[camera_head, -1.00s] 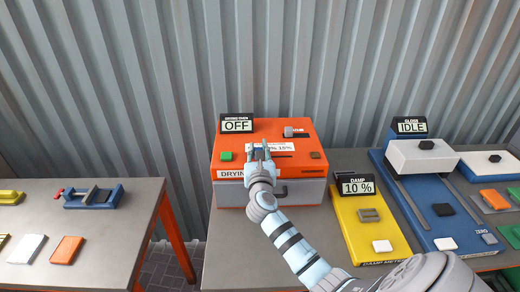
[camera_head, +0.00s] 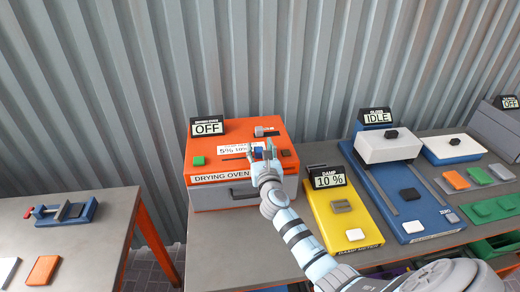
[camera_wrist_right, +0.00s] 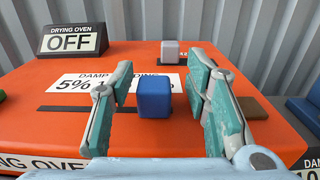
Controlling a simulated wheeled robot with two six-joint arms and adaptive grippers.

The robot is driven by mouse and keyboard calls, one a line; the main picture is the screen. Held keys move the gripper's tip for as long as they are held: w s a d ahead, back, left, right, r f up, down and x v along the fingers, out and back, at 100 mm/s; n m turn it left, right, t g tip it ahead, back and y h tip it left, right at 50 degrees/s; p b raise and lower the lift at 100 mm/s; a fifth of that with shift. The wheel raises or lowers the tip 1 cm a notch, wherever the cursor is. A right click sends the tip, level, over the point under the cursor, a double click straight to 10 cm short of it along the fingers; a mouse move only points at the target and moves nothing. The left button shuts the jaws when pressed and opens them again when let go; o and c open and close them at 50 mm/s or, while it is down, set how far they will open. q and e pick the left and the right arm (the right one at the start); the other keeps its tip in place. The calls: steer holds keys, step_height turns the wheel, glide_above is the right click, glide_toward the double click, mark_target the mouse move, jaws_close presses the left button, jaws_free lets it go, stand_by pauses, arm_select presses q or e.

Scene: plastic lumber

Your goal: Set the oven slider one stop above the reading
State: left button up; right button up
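The orange drying oven (camera_head: 203,173) stands on the bench, its display (camera_head: 208,128) reading OFF. A blue slider knob (camera_wrist_right: 154,93) stands on the oven's top, in line with a dark slot (camera_wrist_right: 75,108). Behind the slot a white label (camera_wrist_right: 82,84) shows 5% and part of 10%; its right part is hidden by my fingers and the knob. The yellow damp meter (camera_head: 328,217) has a display (camera_head: 328,179) reading 10 %. My right gripper (camera_head: 263,148) is open, its fingers on both sides of the knob with gaps. My left gripper is not in view.
The oven top also carries a green button (camera_head: 199,160), a grey knob (camera_head: 262,132) behind the label and a brown button (camera_head: 286,153). The blue gloss device (camera_head: 383,186) stands right of the meter. A left table (camera_head: 100,232) holds a blue vise (camera_head: 64,212).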

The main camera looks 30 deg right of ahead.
steer(key=v, duration=1.2)
